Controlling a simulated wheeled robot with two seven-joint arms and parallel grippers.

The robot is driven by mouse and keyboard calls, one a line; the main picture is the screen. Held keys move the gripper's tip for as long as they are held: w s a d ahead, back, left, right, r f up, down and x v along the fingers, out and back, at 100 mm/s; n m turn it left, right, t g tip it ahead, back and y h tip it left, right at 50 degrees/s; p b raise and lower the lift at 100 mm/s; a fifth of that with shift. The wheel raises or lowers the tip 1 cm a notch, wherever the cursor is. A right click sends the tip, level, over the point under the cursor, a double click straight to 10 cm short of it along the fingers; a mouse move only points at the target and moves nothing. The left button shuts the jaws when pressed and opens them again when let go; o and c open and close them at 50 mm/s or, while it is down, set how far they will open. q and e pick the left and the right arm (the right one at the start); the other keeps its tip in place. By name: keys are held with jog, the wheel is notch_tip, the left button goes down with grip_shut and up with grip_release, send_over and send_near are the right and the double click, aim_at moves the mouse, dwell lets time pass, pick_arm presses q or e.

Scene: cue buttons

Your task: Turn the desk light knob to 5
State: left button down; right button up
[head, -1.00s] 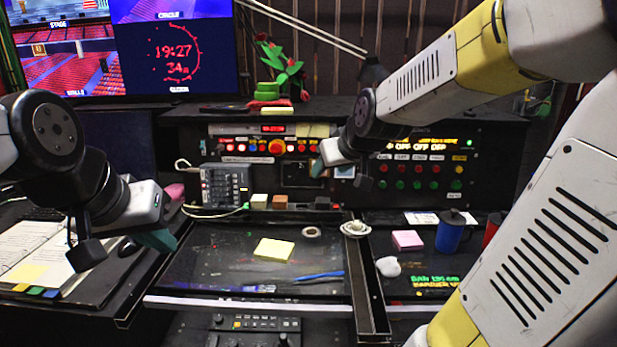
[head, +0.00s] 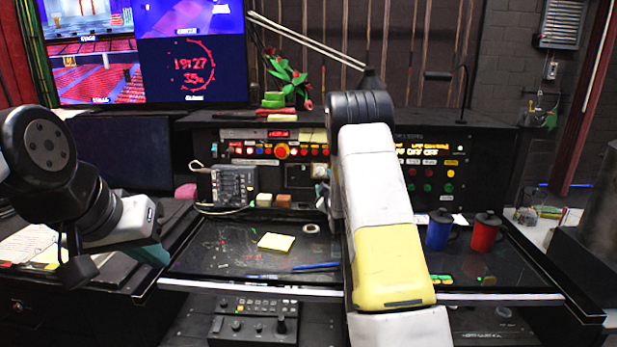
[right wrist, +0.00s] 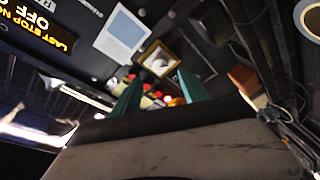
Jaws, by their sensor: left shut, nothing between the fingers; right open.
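The desk light knob cannot be identified for certain. A pale round piece in a yellow-edged square frame (right wrist: 160,61) lies just beyond my right fingertips in the right wrist view and may be it; no numbers are readable. A small pale square (head: 320,171) on the console in the head view may be the same thing. My right gripper (right wrist: 160,77) is open and empty, its two teal fingers apart. In the head view my right arm hides it. My left gripper (head: 152,254) is shut and empty at the left, over the desk's edge, away from the console.
The console has lit red buttons (head: 281,151). A grey keypad box (head: 234,185) stands left of my right arm. A yellow note pad (head: 276,242) lies on the dark desktop. A blue mug (head: 438,234) and a red mug (head: 484,234) stand right of the arm.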

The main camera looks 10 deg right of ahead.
aim_at(320, 172)
jog(key=w, duration=0.7)
jog(key=shift+d, duration=0.25)
jog(key=shift+c, duration=0.4)
grip_shut()
